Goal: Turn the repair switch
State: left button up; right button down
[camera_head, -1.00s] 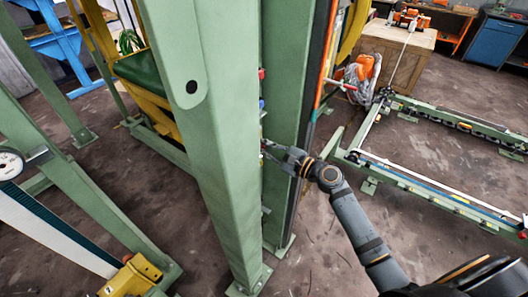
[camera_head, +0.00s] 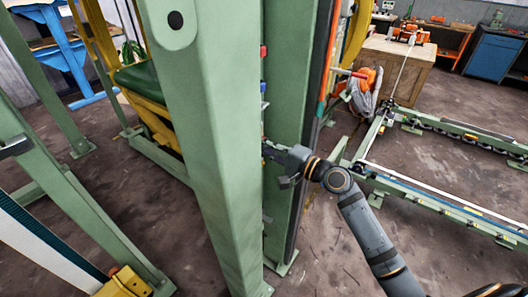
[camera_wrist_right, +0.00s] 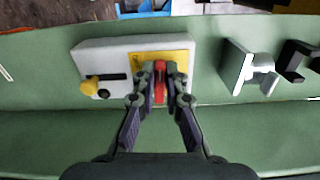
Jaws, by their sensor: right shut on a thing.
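The repair switch shows in the right wrist view as a red handle (camera_wrist_right: 160,80) on a yellow plate (camera_wrist_right: 148,62). The plate sits on a pale grey box (camera_wrist_right: 105,58) fixed to a green beam. My right gripper (camera_wrist_right: 160,88) is shut on the red handle, one finger on each side of it. In the head view my right gripper (camera_head: 272,152) reaches between two green posts, and the posts hide most of the switch box. My left gripper is not in view.
A yellow knob (camera_wrist_right: 90,86) and a black lever sit left on the same box. White and black brackets (camera_wrist_right: 250,70) stand to the right. Low green rails (camera_head: 440,195) lie on the floor at right.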

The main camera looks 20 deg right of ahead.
jog(key=shift+n+b, duration=0.3)
jog(key=shift+n, duration=0.2)
jog(key=c, duration=1.4)
grip_release()
jog(key=shift+f, duration=0.1)
